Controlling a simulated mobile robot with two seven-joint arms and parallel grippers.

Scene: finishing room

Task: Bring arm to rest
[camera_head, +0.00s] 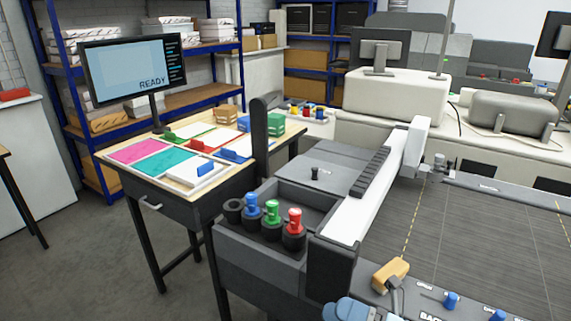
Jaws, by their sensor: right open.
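A light blue rounded part at the bottom edge of the head view looks like my right gripper (346,309). It is cut off by the frame, so its fingertips do not show clearly. It is in front of the dark machine, just right of the black gantry end. Nothing is seen held in it. An orange block (390,272) with a grey piece on it is on the machine's front rail, right of and above the gripper. My left gripper is not in view.
A flatbed machine (470,235) with a white gantry beam (370,200) fills the right. Blue, green (272,212) and red (294,222) tools stand in black holders. A wooden table (110,160) with coloured sheets and a monitor (135,72) are left. Floor at lower left is clear.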

